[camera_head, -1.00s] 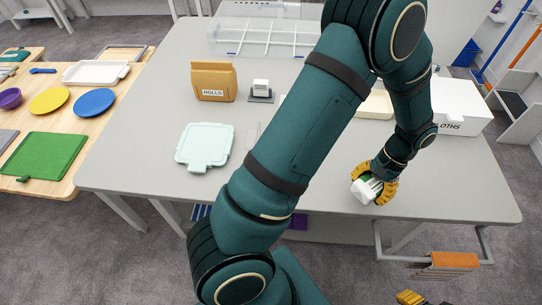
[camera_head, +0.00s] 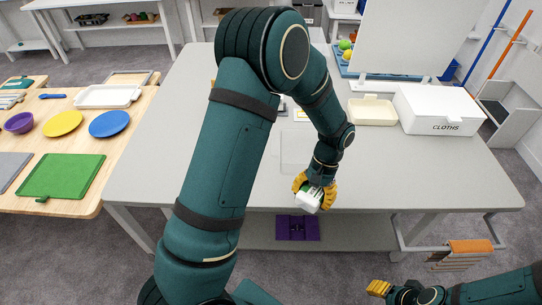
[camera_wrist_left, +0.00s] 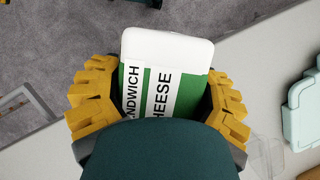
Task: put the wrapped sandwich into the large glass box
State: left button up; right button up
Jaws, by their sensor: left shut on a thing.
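The wrapped sandwich (camera_head: 308,201), green and white with "SANDWICH" and "CHEESE" lettering, is held in my left gripper (camera_head: 314,189) above the front edge of the grey table. In the left wrist view the sandwich (camera_wrist_left: 165,80) sits between the yellow fingers of the left gripper (camera_wrist_left: 155,105), which is shut on it. A clear, see-through box (camera_head: 294,148) stands on the table just behind the gripper, partly covered by my left arm; its clear edge also shows in the wrist view (camera_wrist_left: 266,155). My right gripper (camera_head: 379,288) is at the bottom right; its jaw state is unclear.
A mint-green lid (camera_wrist_left: 304,110) lies on the table, hidden by my arm in the head view. A white CLOTHS box (camera_head: 440,110) and a cream tub (camera_head: 372,111) stand at the right. The table's front right is clear. A side table (camera_head: 85,200) holds plates and boards.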

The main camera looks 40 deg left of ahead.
aim_at(303, 158)
jog(key=l+u, duration=0.2)
jog(key=u, duration=0.15)
jog(key=l+u, duration=0.2)
jog(key=u, duration=0.15)
jog(key=l, duration=0.8)
jog(key=i+l, duration=0.1)
jog(key=i, duration=0.45)
